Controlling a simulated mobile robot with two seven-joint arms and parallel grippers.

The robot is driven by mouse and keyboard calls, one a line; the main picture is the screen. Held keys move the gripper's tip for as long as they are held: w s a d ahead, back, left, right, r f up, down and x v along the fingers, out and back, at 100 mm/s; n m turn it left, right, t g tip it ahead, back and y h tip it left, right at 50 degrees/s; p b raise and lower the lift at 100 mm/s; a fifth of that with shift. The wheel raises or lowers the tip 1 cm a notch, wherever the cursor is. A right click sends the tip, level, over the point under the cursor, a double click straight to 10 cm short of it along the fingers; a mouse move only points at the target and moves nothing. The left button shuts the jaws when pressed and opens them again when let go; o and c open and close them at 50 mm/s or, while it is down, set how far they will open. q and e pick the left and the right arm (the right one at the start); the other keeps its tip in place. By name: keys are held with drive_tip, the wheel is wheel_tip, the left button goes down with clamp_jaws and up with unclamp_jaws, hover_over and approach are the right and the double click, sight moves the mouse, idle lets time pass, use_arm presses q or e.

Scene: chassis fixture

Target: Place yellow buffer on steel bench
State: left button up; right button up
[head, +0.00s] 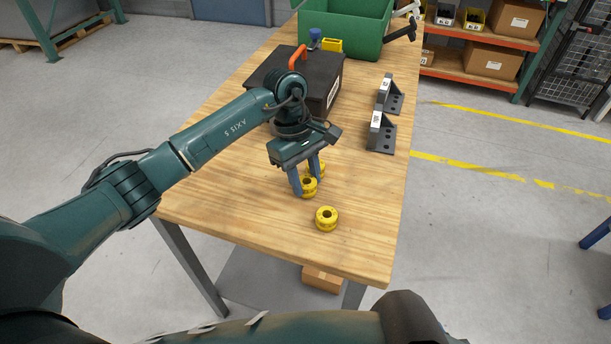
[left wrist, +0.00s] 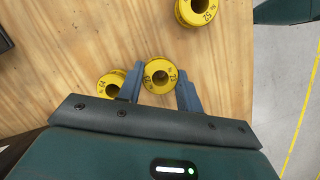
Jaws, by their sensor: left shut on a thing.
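My left gripper (head: 307,184) is shut on a yellow buffer (head: 309,188), a ring with a dark hole, at the level of the bench's wooden top. I cannot tell whether the buffer touches the wood. In the left wrist view the held buffer (left wrist: 160,76) sits between the two fingers of the gripper (left wrist: 159,88). A second yellow buffer (head: 319,168) is just behind it, partly hidden by a finger; it also shows in the left wrist view (left wrist: 109,85). A third yellow buffer (head: 326,218) stands apart, nearer the front. The bench (head: 230,197) has a wooden top and grey metal legs.
A black box (head: 322,83) with an orange handle stands behind the gripper. Two dark angle brackets (head: 381,134) stand near the right edge. A green bin (head: 350,30) is at the far end. The near left of the top is clear.

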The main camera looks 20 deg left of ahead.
use_arm(q)
drive_tip(key=shift+f+b, duration=0.4)
drive_tip(key=shift+f, duration=0.15)
drive_tip(key=o, duration=0.7)
drive_tip(key=shift+r, duration=0.15)
